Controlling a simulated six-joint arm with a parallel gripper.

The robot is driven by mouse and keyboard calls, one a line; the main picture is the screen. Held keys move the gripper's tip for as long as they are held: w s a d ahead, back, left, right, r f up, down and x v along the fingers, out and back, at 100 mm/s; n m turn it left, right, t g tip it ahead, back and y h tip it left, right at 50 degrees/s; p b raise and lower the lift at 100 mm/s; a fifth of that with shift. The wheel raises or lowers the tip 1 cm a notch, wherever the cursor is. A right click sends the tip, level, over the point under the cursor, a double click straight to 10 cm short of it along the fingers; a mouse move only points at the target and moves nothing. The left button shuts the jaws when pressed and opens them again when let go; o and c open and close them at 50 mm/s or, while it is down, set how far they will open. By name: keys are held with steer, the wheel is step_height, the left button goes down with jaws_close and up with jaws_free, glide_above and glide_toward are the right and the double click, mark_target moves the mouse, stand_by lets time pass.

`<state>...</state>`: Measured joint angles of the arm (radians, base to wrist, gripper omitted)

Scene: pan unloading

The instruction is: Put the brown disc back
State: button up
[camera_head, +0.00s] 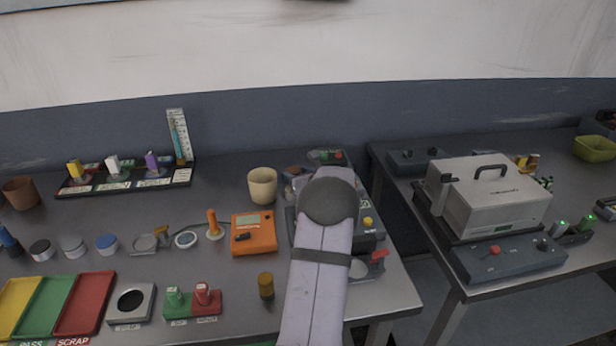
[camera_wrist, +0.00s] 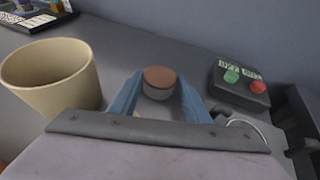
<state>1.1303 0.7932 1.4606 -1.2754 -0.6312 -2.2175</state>
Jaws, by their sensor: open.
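In the wrist view, a brown-topped disc (camera_wrist: 159,76) with a grey side sits ahead of my gripper (camera_wrist: 158,96), between its two blue fingers as seen from the wrist. The fingers are apart, with a gap on both sides of the disc; I cannot tell how far ahead it lies. In the head view, a small brown round top (camera_head: 293,170) shows just left of my arm, near the back of the left table. What is under the disc is hard to make out.
A beige cup (camera_head: 262,186) stands close to the left of my gripper; it is large in the wrist view (camera_wrist: 50,78). A dark box with green and red buttons (camera_wrist: 240,84) is to the right. An orange meter (camera_head: 254,233) lies in front of the cup.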

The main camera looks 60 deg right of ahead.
steer(key=shift+a+f+p, duration=0.15)
steer(key=shift+a+p, duration=0.05)
steer(key=shift+p, duration=0.2)
steer(key=v, duration=0.4)
steer(key=b+v, duration=0.1)
steer(key=v, duration=0.3)
steer(key=b+v, duration=0.1)
steer(key=v, duration=0.3)
steer(key=shift+d+r, duration=0.15)
steer(key=shift+r, duration=0.25)
steer(key=shift+w, duration=0.1)
